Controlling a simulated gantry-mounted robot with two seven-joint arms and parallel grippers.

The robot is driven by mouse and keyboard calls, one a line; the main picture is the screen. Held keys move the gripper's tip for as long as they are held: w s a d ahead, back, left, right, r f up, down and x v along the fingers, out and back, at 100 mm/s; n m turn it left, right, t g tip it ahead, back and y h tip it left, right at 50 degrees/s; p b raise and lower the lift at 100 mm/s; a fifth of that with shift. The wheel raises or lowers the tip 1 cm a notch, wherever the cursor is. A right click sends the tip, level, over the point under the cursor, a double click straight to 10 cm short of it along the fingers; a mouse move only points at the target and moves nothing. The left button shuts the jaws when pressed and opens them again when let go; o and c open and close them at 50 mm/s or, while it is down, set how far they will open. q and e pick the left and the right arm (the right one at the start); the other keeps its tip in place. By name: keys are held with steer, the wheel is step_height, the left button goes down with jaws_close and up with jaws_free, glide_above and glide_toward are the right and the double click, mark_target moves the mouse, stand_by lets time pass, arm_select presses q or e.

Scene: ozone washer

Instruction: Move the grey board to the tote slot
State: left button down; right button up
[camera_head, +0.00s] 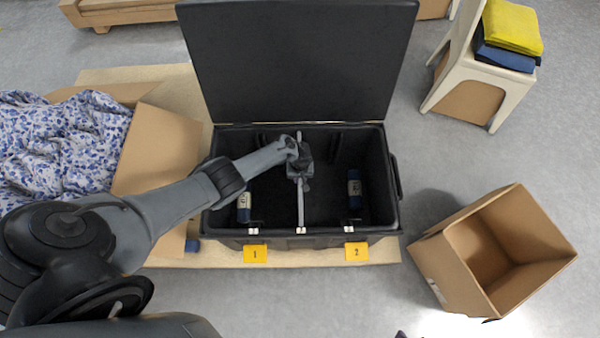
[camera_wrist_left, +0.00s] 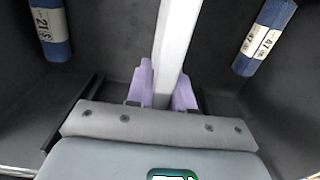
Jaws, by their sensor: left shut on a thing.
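The black tote (camera_head: 390,215) stands open with its lid (camera_head: 300,60) raised behind it. The grey board (camera_head: 301,205) is upright and seen nearly edge-on, running front to back along the tote's middle. My left gripper (camera_head: 300,172) is shut on it, reaching in from the left. In the left wrist view, pale purple fingertips (camera_wrist_left: 163,92) sit on both sides of the board (camera_wrist_left: 177,40). A light clip marks the front wall below the board's near end. I cannot tell whether the board is seated in the slot. My right gripper is not in view.
Blue rolls with labels stand in the left compartment (camera_head: 244,207) and right compartment (camera_head: 354,188). Yellow tags 1 (camera_head: 255,254) and 2 (camera_head: 356,251) hang on the tote's front. An open box (camera_head: 460,280) is right; a box with patterned cloth (camera_head: 65,145) is left.

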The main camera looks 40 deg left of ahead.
arm_select(q)
steer(key=shift+f, duration=0.35)
steer(key=c, duration=0.9)
jaws_free()
